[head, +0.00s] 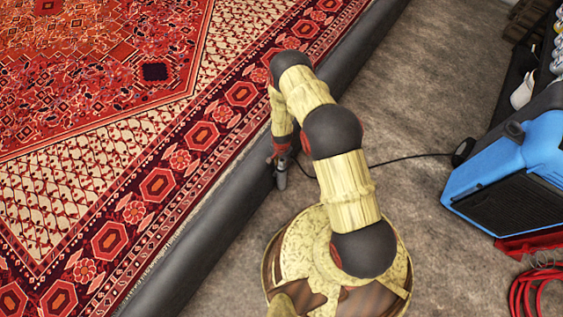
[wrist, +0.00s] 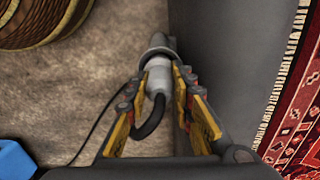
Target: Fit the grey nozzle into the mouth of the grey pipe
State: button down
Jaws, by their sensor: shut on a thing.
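My gripper (wrist: 166,82) is shut on the grey nozzle (wrist: 158,78), a light grey cylinder with a darker grey collar and tip pointing away from the wrist. A black hose curves from its near end between the yellow fingers.
A dark grey rounded edge (head: 222,222) runs along the red patterned rug (head: 110,90). A blue machine (head: 510,165) stands at the right, with a black cable (head: 410,158) on the brown floor and a coiled red hose (head: 538,290) nearby. Floor between edge and machine is mostly clear.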

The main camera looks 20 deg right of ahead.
jog(key=shift+f, duration=0.15)
jog(key=c, duration=1.5)
grip_release()
jog(key=shift+o, duration=0.2)
notch_tip(320, 180, up, 12)
jog(key=shift+f, duration=0.1)
